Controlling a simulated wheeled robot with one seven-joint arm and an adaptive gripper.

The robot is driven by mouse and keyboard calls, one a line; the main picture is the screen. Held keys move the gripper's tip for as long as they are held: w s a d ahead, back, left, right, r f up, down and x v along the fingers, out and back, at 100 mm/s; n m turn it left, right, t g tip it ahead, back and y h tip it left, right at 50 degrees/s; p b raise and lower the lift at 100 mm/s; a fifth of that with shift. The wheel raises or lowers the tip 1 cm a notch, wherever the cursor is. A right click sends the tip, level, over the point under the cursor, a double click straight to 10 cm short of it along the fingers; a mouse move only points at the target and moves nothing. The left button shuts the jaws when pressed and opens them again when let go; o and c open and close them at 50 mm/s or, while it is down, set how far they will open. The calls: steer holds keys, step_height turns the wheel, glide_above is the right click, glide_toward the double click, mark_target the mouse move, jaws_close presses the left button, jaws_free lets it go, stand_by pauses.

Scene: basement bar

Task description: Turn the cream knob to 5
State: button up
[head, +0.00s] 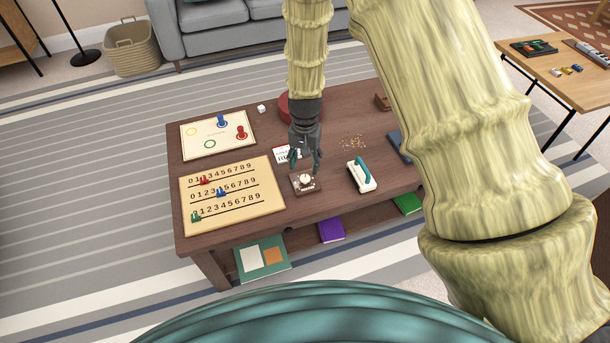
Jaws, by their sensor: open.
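The cream knob (306,179) sits on a small brown base (298,190) near the front edge of the dark wooden table, right of the number board. My gripper (307,170) points down over the knob with its fingers apart. The fingertips are close to the knob; I cannot tell whether they touch it. The gripper partly covers the knob, and the dial's numbers and pointer are too small to read.
Left on the table (257,222) are a number board (265,200) with small pegs and a board with colored rings (240,148). A red round object (285,106) and a white card (284,152) are behind.

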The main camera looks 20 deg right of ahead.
mark_target(305, 178)
step_height(305, 178, down, 6)
steer(key=shift+f+b, duration=0.25)
steer(key=shift+b, duration=0.1)
steer(key=c, duration=1.1)
